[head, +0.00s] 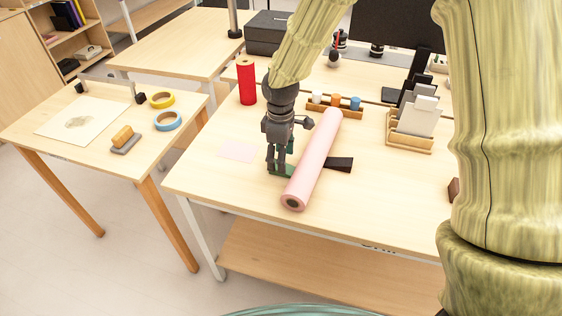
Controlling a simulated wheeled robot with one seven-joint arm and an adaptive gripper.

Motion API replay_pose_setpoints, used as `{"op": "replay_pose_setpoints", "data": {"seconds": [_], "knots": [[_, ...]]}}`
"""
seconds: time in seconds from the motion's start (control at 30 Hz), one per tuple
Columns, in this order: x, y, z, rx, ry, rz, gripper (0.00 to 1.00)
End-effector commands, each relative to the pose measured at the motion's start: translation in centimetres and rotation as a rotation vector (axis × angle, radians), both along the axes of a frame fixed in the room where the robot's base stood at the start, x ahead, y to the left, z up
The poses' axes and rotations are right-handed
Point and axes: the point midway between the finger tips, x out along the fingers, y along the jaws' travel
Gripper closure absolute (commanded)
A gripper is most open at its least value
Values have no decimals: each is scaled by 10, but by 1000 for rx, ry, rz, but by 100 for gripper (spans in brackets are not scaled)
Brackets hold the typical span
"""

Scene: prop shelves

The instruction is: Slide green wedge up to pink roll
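The pink roll (316,158) lies lengthwise on the middle table, its near end toward the front edge. The green wedge (284,171) is low on the table at the left side of the roll's near half, partly hidden by my gripper. Its right end appears at or very close to the roll; I cannot tell if they touch. My gripper (277,168) points down at the wedge, with its fingertips at or just above it. Whether the fingers are open or shut on it is unclear.
A black flat piece (339,164) lies right of the roll. A pink sheet (239,151) lies left of my gripper. Behind stand a red cylinder (246,82), a wooden rack (321,107) of small jars and a card holder (409,140). The table's front left is clear.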

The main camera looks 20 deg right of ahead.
Motion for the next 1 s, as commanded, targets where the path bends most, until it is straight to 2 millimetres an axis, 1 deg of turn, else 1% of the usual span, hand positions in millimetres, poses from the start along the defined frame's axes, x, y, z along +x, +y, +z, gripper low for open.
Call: {"op": "replay_pose_setpoints", "data": {"seconds": [0.03, 0.3, 0.5, 0.7, 1.0], "knots": [[1, 0, 10, 1, -2, -1, 40], [0, 0, 56, 1, -3, 1, 40], [0, 0, 80, 1, -1, 0, 40], [0, 0, 89, 1, 1, 0, 40], [0, 0, 90, 1, 1, 0, 40]]}}
